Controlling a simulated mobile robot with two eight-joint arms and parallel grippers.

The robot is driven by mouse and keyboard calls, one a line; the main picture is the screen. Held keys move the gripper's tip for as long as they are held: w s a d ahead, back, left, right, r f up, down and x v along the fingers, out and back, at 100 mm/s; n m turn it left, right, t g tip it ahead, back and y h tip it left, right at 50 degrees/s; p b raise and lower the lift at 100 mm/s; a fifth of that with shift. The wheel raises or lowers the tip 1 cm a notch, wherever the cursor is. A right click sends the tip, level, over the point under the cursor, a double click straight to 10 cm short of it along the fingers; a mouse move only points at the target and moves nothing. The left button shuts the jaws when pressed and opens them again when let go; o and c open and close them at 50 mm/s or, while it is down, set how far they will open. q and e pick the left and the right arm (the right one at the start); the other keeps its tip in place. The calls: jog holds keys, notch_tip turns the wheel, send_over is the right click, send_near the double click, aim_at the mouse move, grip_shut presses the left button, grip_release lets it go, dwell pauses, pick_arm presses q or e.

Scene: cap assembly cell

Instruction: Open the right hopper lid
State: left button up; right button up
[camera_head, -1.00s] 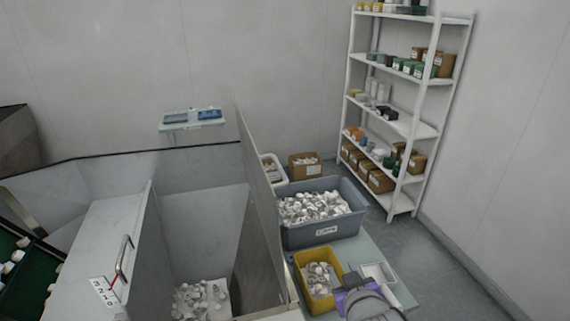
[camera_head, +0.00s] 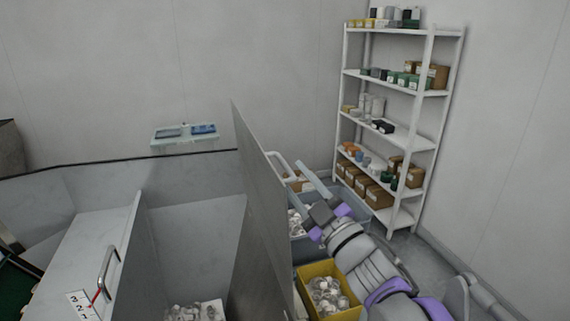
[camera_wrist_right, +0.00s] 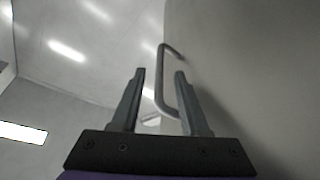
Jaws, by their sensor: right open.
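The right hopper lid (camera_head: 255,210) is a grey panel standing steeply raised beside the right hopper opening (camera_head: 195,245). A pale bar handle (camera_head: 277,160) sticks out from its right side. My right gripper (camera_head: 302,185) is to the right of the lid, close to the handle. In the right wrist view, my open gripper (camera_wrist_right: 158,85) points at the handle (camera_wrist_right: 160,85), whose bar shows between the two fingers. The lid face (camera_wrist_right: 245,70) fills the right of that view. Whether a finger touches the handle I cannot tell. My left gripper is out of view.
A closed lid with a handle (camera_head: 108,270) and a number label lies at left. A yellow bin (camera_head: 313,270) and a grey crate (camera_head: 326,196) of white caps stand below and behind my right arm. A white shelf rack (camera_head: 425,155) stands at the back right.

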aim_at(283, 162)
jog(key=x, duration=0.5)
grip_shut()
dwell(1.4)
